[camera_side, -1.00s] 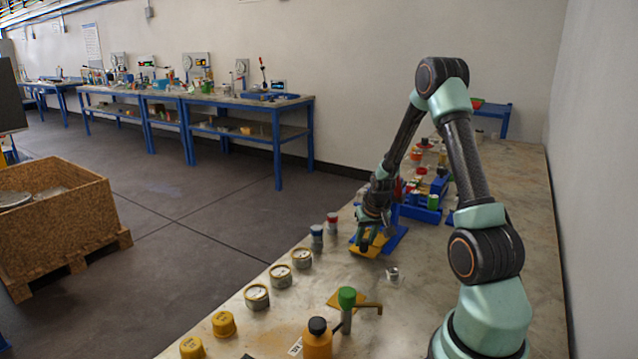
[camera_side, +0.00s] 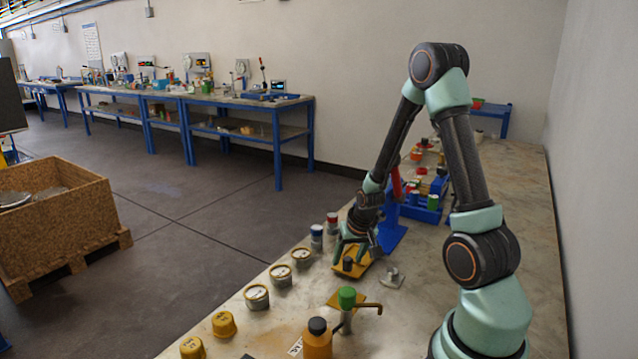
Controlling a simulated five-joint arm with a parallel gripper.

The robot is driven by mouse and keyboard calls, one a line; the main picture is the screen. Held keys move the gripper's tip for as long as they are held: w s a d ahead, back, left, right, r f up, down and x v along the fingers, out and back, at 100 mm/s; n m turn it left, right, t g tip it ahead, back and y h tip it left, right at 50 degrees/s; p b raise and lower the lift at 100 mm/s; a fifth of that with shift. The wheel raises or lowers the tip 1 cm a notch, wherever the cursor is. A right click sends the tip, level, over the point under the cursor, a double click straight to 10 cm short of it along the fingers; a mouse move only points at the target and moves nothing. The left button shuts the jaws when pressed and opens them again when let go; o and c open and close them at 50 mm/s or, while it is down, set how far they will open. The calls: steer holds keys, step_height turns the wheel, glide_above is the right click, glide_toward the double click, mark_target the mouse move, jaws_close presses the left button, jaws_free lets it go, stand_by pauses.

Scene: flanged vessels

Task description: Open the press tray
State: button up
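The press tray (camera_side: 355,272) is a yellow-orange plate with a dark knob (camera_side: 347,264) near its front end. It lies on the bench, extending forward and left from the blue press (camera_side: 390,238), which has a red upright handle (camera_side: 396,184). My gripper (camera_side: 358,250) is just above and behind the knob, over the tray. Its teal fingers look spread apart, with nothing seen held between them. My arm hides part of the press and the tray's rear end.
A small metal flanged piece (camera_side: 392,278) stands right of the tray. Red-and-white and blue-and-white cans (camera_side: 316,237) stand close on the left.

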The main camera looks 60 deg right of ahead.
steer(key=shift+r, duration=0.15)
steer(key=v, duration=1.2)
stand_by(0.3)
steer(key=a+r+n+t+y, duration=0.1)
steer(key=a+r+n, duration=0.3)
steer(key=a, duration=0.6)
steer(key=a+r+n+t+y, duration=0.1)
steer(key=a+r+n, duration=0.3)
steer(key=a, duration=0.6)
step_height(320, 180, up, 3)
steer(key=shift+s+a+f+n+y, duration=0.2)
steer(key=shift+n+y, duration=0.1)
steer(key=shift+n, duration=0.1)
